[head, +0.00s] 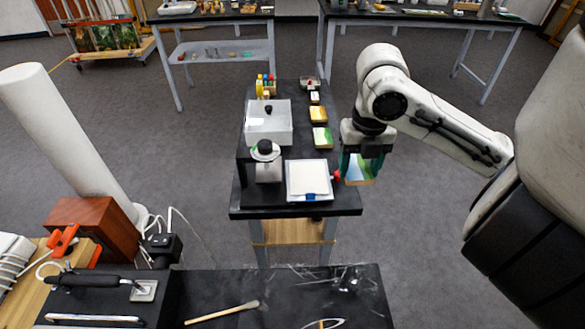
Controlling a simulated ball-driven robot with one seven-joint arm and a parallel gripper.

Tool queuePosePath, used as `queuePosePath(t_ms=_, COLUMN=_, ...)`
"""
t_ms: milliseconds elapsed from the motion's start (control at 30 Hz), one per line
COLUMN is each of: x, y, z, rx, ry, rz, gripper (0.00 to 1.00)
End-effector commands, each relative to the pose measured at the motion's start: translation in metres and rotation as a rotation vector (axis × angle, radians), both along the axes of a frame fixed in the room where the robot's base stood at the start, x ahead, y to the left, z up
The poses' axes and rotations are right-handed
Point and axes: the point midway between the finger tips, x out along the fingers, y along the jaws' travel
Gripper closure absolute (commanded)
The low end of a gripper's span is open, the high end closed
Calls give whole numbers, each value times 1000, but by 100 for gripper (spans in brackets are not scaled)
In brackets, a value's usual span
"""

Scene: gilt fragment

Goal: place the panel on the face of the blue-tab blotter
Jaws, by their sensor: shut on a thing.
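The blotter (309,178) is a flat white pad with a blue tab (311,197) at its front edge. It lies on the near right part of the narrow black table, and its face looks bare. My gripper (361,163) points down just right of the table's right edge. It is shut on a small painted panel (359,171), blue and green with a tan lower edge. The panel hangs tilted, to the right of the blotter and apart from it. The gripper's fingers hide the panel's upper part.
A red knob (337,175) shows between blotter and panel. A lidded jar (267,162) stands left of the blotter, with a clear box (268,122) behind. More painted panels (321,137) lie along the table's right side. A black bench (290,292) with a brush is in front.

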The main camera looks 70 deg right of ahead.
Motion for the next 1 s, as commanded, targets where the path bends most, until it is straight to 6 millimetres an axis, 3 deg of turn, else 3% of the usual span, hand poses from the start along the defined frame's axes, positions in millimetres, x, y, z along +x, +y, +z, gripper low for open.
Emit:
queuePosePath(t_ms=167, x=6, y=-7, z=-5, rx=2, ry=0, rz=3, gripper=69)
queuePosePath(t_ms=533, x=79, y=-42, z=-40, rx=3, ry=4, rz=2, gripper=69)
queuePosePath(t_ms=700, x=100, y=-53, z=-72, rx=0, ry=4, rz=0, gripper=69)
queuePosePath(t_ms=1000, x=118, y=-62, z=-97, rx=0, ry=1, rz=1, gripper=69)
